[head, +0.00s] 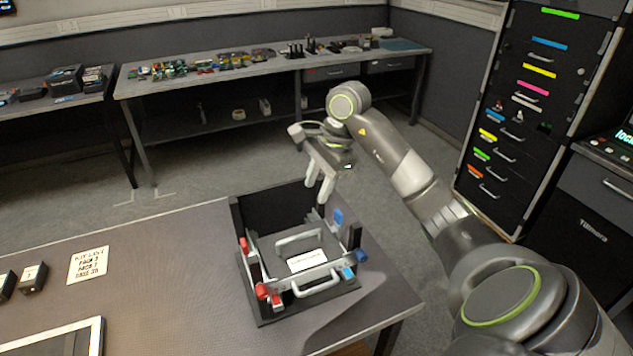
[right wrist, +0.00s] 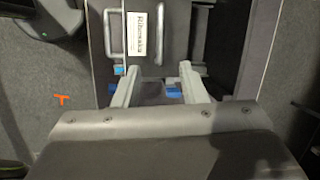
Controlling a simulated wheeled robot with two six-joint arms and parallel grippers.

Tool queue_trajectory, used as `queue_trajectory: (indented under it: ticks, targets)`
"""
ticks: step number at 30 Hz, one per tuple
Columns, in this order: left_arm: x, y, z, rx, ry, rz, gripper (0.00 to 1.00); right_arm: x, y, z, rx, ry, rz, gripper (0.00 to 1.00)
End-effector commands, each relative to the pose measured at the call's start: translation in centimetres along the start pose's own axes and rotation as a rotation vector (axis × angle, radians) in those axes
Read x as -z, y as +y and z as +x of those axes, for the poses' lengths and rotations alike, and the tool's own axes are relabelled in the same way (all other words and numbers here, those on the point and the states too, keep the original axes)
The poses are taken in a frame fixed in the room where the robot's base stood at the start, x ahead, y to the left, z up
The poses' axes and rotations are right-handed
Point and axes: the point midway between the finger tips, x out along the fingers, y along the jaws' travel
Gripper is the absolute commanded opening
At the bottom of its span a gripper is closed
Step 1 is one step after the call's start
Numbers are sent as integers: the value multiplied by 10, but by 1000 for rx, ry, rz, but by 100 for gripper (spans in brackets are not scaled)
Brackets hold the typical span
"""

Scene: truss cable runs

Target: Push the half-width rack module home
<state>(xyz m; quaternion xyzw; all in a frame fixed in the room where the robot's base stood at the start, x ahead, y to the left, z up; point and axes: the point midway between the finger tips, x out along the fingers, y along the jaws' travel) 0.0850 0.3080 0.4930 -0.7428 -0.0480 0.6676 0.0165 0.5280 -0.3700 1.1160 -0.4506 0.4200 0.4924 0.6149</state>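A grey module (head: 318,246) with two light handles and a white label sits in a dark open-topped rack (head: 253,210) on the near table. Red knobs (head: 262,291) are on its left side and blue ones (head: 360,256) on its right. My right gripper (head: 320,192) is above the rack's back right part, fingers pointing down. The right wrist view shows its fingers (right wrist: 160,77) apart with nothing held between them; a blue part (right wrist: 172,91) shows beyond them. The module's label (right wrist: 137,33) and a handle also show there. How deep the module sits is unclear. My left gripper is not in view.
A paper kit list (head: 88,264) and small dark blocks (head: 33,279) lie on the table left of the rack. A framed panel (head: 62,340) is at the near left. The table between the paper and rack is clear. A tall drawer cabinet (head: 520,110) stands at right.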

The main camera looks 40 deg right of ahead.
Motion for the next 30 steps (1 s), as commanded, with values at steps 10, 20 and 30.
queue_trajectory:
  ticks: [10,20,30]
  targets:
    - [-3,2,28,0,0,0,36,1,1,42,-1,-3,1,38]
    - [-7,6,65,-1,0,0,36,1,1,96,-1,-3,0,38]
    - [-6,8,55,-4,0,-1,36,-1,0,151,-4,-4,2,38]
